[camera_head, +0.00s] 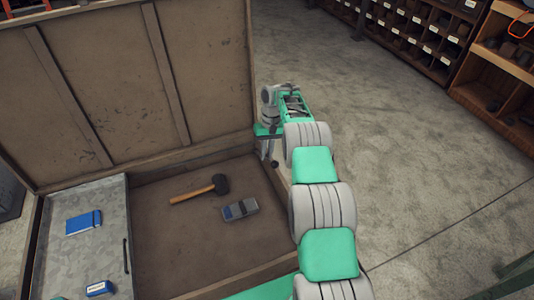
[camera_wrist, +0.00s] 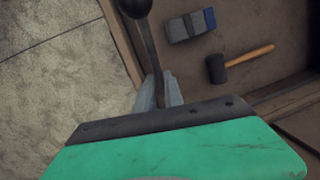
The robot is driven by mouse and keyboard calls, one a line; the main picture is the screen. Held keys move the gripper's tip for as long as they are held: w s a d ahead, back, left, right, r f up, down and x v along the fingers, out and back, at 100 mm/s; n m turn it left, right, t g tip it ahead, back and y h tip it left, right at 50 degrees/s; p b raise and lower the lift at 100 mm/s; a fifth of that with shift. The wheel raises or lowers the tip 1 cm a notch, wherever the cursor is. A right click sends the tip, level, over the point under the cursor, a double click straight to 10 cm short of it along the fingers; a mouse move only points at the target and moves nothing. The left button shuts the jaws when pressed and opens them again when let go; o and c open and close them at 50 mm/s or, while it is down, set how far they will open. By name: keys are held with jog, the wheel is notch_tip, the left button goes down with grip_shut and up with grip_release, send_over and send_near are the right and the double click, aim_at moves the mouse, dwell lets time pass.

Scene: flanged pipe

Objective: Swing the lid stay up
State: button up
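The lid stay (camera_wrist: 149,48) is a thin dark rod with a black ball knob (camera_wrist: 135,7) at its end. In the head view the knob (camera_head: 274,164) shows just below my gripper (camera_head: 267,148), by the chest's right wall; most of the rod is hidden there. In the wrist view my gripper (camera_wrist: 159,92) has its two grey fingers close on either side of the rod, and they look shut on it. The knob sticks out past the fingers. The brown lid (camera_head: 125,80) stands raised at the back of the chest.
Inside the chest lie a mallet (camera_head: 200,190) and a grey-blue block (camera_head: 239,209). A grey tray (camera_head: 75,254) on the left holds a blue notebook (camera_head: 84,222) and a small blue-white box (camera_head: 99,288). Open concrete floor (camera_head: 400,150) lies right; shelves (camera_head: 420,32) stand behind.

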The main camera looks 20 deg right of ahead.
jog(key=o, duration=0.4)
jog(key=shift+r, duration=0.1)
jog(key=shift+r, duration=0.35)
jog(key=s+r+b, duration=0.1)
jog(key=r, duration=0.1)
jog(key=s+r+b, duration=0.1)
jog(key=s+r, duration=0.1)
jog(key=r, duration=0.1)
jog(key=s+a+r+b, duration=0.1)
jog(key=r+b, duration=0.1)
jog(key=shift+s+r, duration=0.35)
jog(key=s+a+r+b, duration=0.1)
jog(key=s+r+b, duration=0.2)
jog(key=s, duration=0.6)
jog(key=shift+a+r+b, duration=0.2)
jog(key=shift+r+b, duration=0.1)
jog(key=shift+r, duration=0.4)
jog(key=shift+s, duration=0.1)
jog(key=shift+c, duration=0.4)
